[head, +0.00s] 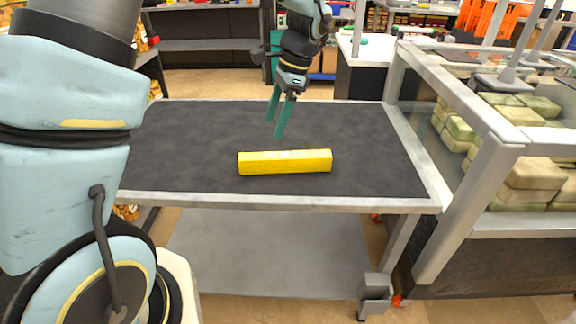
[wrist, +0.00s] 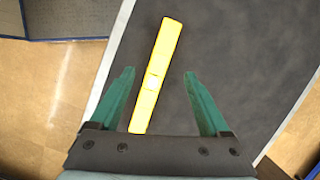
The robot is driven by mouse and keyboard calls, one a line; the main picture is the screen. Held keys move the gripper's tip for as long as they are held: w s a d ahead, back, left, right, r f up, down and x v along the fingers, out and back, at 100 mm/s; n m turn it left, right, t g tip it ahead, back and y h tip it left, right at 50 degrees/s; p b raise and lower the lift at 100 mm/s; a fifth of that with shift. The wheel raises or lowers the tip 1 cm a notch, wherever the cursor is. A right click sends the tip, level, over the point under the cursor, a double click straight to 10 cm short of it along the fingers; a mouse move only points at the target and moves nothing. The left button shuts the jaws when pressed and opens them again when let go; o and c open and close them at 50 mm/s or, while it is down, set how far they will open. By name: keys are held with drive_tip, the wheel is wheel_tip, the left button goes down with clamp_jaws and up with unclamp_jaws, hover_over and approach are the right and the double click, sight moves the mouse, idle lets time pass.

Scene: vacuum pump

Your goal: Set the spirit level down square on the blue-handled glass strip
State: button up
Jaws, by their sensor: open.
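The yellow spirit level (head: 285,162) lies flat on the dark tabletop, lengthwise across the picture in the head view. My gripper (head: 274,128) is open and empty above and behind the level. In the wrist view, the level (wrist: 157,75) shows as a slanted yellow bar between the two green fingers of my gripper (wrist: 159,72), apart from both. A glass-topped case (head: 477,75) stands at the right. A grey handle with a pole (head: 501,80) stands on its glass. I cannot make out a blue handle on any glass strip.
The grey-framed table (head: 200,130) is otherwise bare. The case's pale frame (head: 495,150) rises close beside the table's right edge. Wrapped blocks (head: 530,173) lie inside it. Orange items (head: 487,20) stand behind it. Shelves (head: 205,45) stand beyond the table.

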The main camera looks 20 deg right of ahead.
sight(286, 155)
drive_tip(key=d, duration=0.1)
drive_tip(key=s+d+m, duration=0.1)
drive_tip(key=d, duration=0.1)
drive_tip(key=d+m, duration=0.1)
drive_tip(key=d, duration=0.1)
drive_tip(key=shift+s+f+t+y, duration=0.25)
drive_tip(key=shift+f+t+y, duration=0.05)
drive_tip(key=shift+s+d+f+m, duration=0.15)
drive_tip(key=shift+f+m, duration=0.1)
drive_tip(key=shift+m, duration=0.15)
drive_tip(key=x, duration=0.5)
drive_tip(key=shift+p, duration=0.4)
drive_tip(key=shift+p+x, duration=0.95)
drive_tip(key=shift+x, duration=1.7)
drive_tip(key=shift+d, duration=0.2)
clamp_jaws()
